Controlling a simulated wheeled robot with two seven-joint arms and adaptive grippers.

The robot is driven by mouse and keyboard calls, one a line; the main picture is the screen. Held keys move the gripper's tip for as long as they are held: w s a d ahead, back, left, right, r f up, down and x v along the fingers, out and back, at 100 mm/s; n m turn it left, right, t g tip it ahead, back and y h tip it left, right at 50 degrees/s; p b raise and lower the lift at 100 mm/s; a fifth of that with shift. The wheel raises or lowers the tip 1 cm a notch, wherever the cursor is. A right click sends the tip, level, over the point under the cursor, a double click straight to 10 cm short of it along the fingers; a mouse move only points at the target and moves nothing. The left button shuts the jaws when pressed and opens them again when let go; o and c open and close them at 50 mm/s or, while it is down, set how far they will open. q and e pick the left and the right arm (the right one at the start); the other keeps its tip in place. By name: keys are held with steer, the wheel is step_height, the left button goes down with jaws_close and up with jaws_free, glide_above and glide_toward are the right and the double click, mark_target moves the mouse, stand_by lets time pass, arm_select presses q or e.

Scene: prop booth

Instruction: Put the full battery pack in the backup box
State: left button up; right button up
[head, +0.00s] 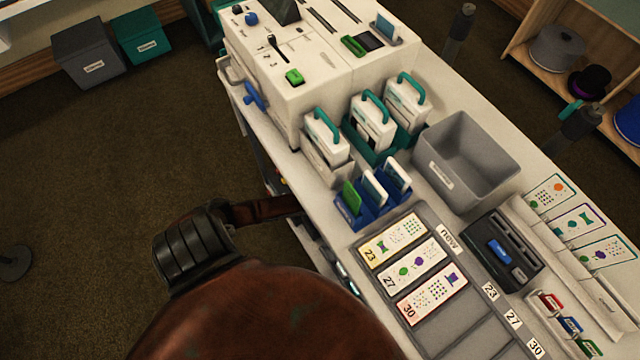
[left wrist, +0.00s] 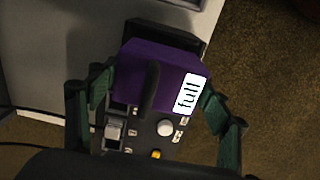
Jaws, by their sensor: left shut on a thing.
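The full battery pack (left wrist: 150,72) is a purple block with a black handle and a white label reading "full". In the left wrist view it sits against a dark panel (left wrist: 155,125) with a switch, a white knob and a yellow button. The green fingers of my left gripper (left wrist: 157,98) are shut on it from both sides. In the head view my left arm reaches to the counter's left edge; the gripper and pack are not clearly visible there. An open grey bin (head: 480,152) stands on the counter; its label is too small to read. My right gripper is in neither view.
The white counter holds a machine (head: 330,70), several white packs with teal handles (head: 372,120), a blue card holder (head: 352,207) and a grey card tray (head: 372,290). A grey box (head: 88,55) and a teal box (head: 143,38) stand on the floor.

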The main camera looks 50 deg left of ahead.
arm_select(q)
steer(key=shift+f, duration=0.25)
steer(key=shift+w+f, duration=0.1)
steer(key=shift+f, duration=0.3)
steer(key=shift+f+b, duration=0.3)
steer(key=shift+f, duration=0.35)
steer(key=shift+f+b, duration=0.35)
steer(key=shift+f, duration=0.9)
steer(key=shift+f+b, duration=0.35)
steer(key=shift+f, duration=0.5)
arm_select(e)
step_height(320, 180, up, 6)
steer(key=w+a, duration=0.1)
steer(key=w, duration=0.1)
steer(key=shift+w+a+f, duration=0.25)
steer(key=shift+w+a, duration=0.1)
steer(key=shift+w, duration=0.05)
